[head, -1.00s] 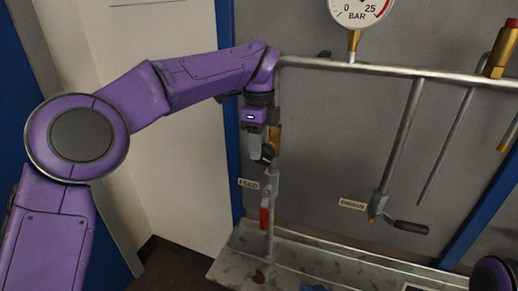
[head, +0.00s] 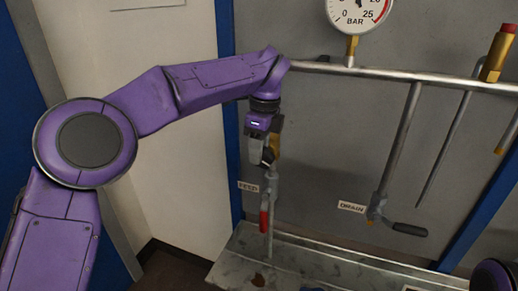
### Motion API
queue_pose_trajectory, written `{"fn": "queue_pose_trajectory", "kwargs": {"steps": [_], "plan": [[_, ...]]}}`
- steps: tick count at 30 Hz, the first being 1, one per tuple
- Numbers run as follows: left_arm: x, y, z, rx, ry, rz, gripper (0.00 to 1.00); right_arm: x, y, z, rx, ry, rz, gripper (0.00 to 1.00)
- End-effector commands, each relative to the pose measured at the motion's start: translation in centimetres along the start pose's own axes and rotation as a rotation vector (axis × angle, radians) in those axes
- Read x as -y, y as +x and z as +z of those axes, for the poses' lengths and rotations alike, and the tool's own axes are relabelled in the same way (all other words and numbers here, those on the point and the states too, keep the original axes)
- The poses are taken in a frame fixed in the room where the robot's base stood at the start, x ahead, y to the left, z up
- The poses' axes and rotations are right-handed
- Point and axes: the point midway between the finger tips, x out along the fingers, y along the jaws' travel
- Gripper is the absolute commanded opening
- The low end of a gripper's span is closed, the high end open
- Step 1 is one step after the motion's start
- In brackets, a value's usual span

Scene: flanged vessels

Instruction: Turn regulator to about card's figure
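The regulator shows as a brass body (head: 277,140) with a dark knob (head: 268,156), on the vertical pipe at the left of the panel, above the FEED label (head: 248,187). My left gripper (head: 258,158) points down at the knob, its grey fingers overlapping it in the head view. I cannot tell whether they are closed on it. The round pressure gauge (head: 358,14), marked 0 to 25 BAR, is cut off by the top edge, so its reading is not clear. No readable card is in view. My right gripper is out of view.
A red-handled valve (head: 264,220) hangs below the regulator. A drain valve with a dark lever (head: 410,229) sits right of the DRAIN label (head: 351,207). A horizontal pipe (head: 400,75) crosses the panel. A brass fitting with a red top (head: 498,52) is at right. A metal tray (head: 240,265) lies below.

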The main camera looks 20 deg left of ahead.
Motion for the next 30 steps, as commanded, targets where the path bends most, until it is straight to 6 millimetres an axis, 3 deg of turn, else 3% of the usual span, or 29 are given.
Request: {"fn": "queue_pose_trajectory", "kwargs": {"steps": [9,11,21,30], "plan": [[0.1,-0.5,0.0,0.0,-0.001,-0.002,0.35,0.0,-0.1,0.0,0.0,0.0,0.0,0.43],[0.1,-1.3,0.0,0.001,-0.001,-0.003,0.35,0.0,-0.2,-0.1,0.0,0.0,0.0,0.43],[0.1,-9.3,0.0,0.0,-0.001,-0.002,0.35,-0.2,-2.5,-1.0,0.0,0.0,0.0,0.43],[0.0,-10.5,0.0,-0.001,0.0,0.001,0.35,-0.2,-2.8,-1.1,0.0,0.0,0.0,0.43]]}}
